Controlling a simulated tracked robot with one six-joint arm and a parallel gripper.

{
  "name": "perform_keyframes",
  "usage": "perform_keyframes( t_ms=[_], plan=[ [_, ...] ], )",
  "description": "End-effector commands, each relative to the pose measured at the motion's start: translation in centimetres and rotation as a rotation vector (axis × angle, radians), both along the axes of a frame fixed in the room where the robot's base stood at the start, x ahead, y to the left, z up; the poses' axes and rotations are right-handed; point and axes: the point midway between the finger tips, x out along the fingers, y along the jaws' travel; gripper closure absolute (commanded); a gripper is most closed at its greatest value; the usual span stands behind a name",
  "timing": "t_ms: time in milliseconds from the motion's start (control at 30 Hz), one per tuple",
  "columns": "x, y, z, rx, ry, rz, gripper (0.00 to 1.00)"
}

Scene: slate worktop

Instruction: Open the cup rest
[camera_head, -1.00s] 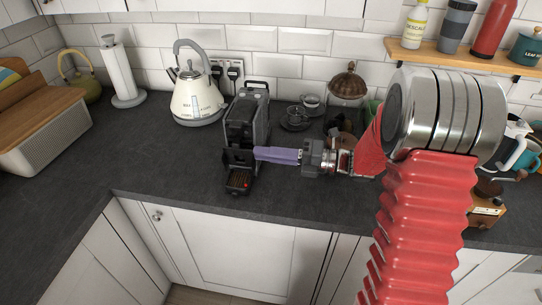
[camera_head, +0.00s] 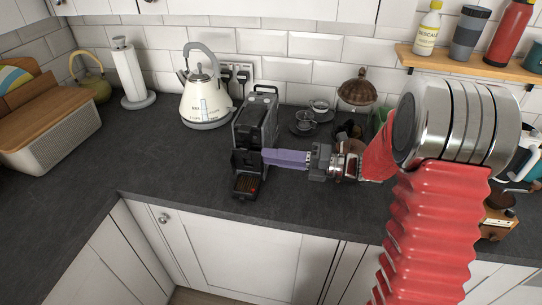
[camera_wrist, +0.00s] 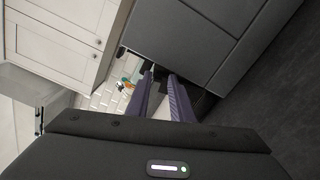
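The dark coffee machine (camera_head: 258,122) stands on the worktop near the wall. Its low front tray with a small red spot (camera_head: 245,186) juts out toward the front edge. I cannot make out the cup rest clearly as a separate part; the area above the tray is dark. My gripper (camera_head: 266,158) comes in from the right with its purple fingers level, their tips at the machine's front, above the tray. In the wrist view my gripper (camera_wrist: 160,75) shows a gap between its fingers and nothing held. Whether the tips touch the machine cannot be told.
A cream kettle (camera_head: 205,100) stands left of the machine. The worktop (camera_head: 165,150) left of the machine is clear. White cabinets (camera_head: 245,245) lie below its front edge.

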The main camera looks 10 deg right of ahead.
Motion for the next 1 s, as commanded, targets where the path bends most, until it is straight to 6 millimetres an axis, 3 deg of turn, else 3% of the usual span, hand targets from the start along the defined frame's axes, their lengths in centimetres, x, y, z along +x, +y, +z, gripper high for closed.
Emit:
perform_keyframes(
  t_ms=[100, 533, 1000],
  plan=[
    [0.0, -0.1, 0.1, 0.0, -0.001, -0.002, 0.7],
    [-0.1, -1.1, 0.1, 0.0, -0.003, -0.006, 0.7],
    [-2.1, -7.6, 0.1, 0.002, -0.003, -0.004, 0.7]
  ],
)
